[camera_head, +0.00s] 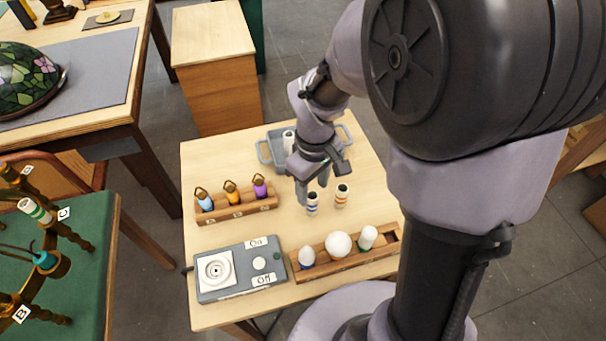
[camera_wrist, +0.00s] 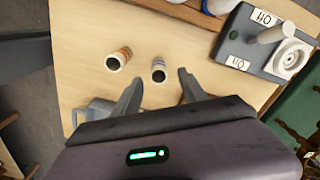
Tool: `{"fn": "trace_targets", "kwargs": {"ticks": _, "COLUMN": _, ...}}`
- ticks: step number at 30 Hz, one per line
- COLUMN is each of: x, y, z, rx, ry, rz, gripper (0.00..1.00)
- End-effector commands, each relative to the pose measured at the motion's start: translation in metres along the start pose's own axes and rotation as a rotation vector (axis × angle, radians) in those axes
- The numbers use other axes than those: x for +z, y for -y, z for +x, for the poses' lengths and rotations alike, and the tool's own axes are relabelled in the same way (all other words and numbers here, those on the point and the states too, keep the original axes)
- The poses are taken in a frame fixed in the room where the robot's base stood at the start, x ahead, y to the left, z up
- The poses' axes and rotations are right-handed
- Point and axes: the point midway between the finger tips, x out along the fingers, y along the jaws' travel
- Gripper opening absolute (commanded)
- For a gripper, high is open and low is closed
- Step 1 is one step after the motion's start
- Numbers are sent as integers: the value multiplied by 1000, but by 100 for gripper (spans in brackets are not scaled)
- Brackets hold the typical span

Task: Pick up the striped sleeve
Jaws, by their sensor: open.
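Two white striped sleeves stand upright on the small wooden table. The blue-striped sleeve (camera_head: 312,204) is under my gripper (camera_head: 313,186), and it also shows in the wrist view (camera_wrist: 158,70). The sleeve with orange and dark stripes (camera_head: 341,197) stands just to its right, and in the wrist view (camera_wrist: 118,60) it is to the left. My gripper (camera_wrist: 160,78) is open and empty, pointing down. In the wrist view the blue-striped sleeve appears between the fingertips, the other outside them. I cannot tell the exact height gap.
A grey handled tray (camera_head: 265,151) holding a white item stands behind. A wooden rack (camera_head: 237,214) with several coloured sockets is left. A bulb rack (camera_head: 345,262) and grey switch box (camera_head: 240,272) are in front. A green-striped sleeve (camera_head: 35,211) is on the brass lamp at left.

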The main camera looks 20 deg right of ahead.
Motion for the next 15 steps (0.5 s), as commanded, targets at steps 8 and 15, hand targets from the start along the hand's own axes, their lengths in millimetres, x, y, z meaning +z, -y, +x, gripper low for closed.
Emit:
{"fn": "trace_targets", "kwargs": {"ticks": 8, "x": 0, "y": 0, "z": 37, "rx": 0, "ry": 0, "rz": 3, "gripper": 50}}
{"fn": "trace_targets", "kwargs": {"ticks": 15, "x": -1, "y": -2, "z": 82, "rx": -1, "ry": 0, "rz": 2, "gripper": 50}}
